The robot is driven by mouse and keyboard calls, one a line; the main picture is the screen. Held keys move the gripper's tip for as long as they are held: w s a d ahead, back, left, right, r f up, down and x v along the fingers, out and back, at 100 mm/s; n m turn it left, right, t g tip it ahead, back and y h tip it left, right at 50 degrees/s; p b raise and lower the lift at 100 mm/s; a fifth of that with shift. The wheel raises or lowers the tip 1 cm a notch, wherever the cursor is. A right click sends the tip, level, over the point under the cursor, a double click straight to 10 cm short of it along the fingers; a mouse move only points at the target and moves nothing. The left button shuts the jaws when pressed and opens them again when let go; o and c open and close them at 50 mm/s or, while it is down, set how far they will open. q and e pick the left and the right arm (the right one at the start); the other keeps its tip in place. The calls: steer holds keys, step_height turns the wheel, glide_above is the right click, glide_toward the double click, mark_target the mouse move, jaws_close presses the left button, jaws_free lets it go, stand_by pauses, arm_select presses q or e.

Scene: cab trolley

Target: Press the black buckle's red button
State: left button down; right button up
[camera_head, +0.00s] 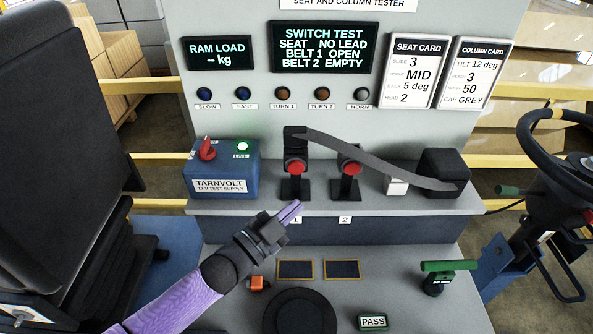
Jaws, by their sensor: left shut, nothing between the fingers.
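Two dark buckles stand on the shelf of the tester, each with a round red button facing me. The buckle over label 1 (295,186) has its red button (295,168); a dark block sits at its top, where a grey belt (390,162) begins. The buckle over label 2 (346,188) has its red button (352,167), and the belt passes just above it. Both look black, so I cannot tell them apart by colour. My left gripper (291,210) is shut and empty, just below and in front of buckle 1, apart from its button. My right gripper is out of view.
The belt runs right to a black reel box (446,172). A blue supply box (221,178) with a red knob and lit green lamp stands left. The display (323,48) reads "BELT 1 OPEN, BELT 2 EMPTY". A green-handled part (437,279) stands on the lower deck; a steering wheel (562,150) is right.

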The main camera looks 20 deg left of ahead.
mark_target(296, 168)
arm_select(q)
steer(key=w+a+b, duration=0.2)
steer(key=w+b, duration=0.2)
steer(key=w, duration=0.2)
steer(key=shift+w, duration=0.4)
steer(key=shift+w+b, duration=0.1)
steer(key=shift+b, duration=0.25)
stand_by(1.3)
steer(key=shift+w+a, duration=0.1)
steer(key=shift+w, duration=0.1)
